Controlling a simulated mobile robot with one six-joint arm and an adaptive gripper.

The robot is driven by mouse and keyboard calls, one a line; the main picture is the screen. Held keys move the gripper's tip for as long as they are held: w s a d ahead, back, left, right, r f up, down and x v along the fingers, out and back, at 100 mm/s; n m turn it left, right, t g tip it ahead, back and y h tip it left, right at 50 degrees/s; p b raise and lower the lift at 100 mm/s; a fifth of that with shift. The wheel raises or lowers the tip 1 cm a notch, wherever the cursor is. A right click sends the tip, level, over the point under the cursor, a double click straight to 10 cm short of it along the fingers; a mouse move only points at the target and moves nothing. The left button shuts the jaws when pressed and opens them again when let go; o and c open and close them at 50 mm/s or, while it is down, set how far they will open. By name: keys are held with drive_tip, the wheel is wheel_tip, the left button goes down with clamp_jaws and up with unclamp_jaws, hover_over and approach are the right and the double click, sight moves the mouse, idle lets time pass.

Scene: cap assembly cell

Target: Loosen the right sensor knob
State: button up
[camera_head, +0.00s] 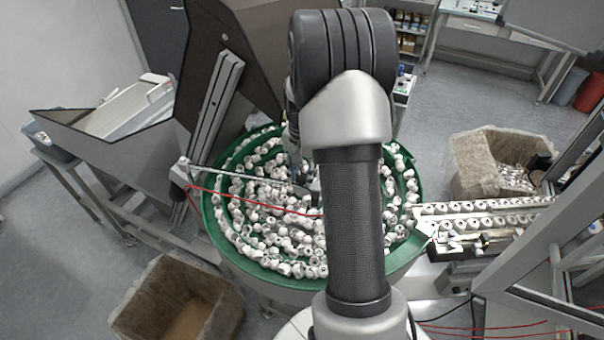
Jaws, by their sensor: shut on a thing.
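My arm reaches over the green bowl feeder (213,222) and covers much of its middle and right side. My gripper (300,176) shows only in part, as dark pieces to the left of my arm, low over the bowl. It is shut at the right end of a thin metal sensor bar (240,177) that crosses the bowl from its left rim. The right sensor knob cannot be made out there; my gripper and arm hide that spot.
Many white caps (285,240) fill the bowl. A red cable (235,198) runs across it. A rail with caps (485,212) leads off right. Cardboard boxes stand at the lower left (150,290) and right (470,165). A grey hopper (130,150) stands at left.

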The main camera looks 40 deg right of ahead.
sight(302, 177)
drive_tip(key=n, duration=0.5)
drive_tip(key=shift+n, duration=0.3)
drive_tip(key=n, duration=0.5)
drive_tip(key=shift+n+b, duration=0.3)
drive_tip(key=shift+b, duration=0.05)
drive_tip(key=o, duration=1.1)
wheel_tip(302, 177, up, 12)
drive_tip(key=shift+r, duration=0.1)
idle(0.5)
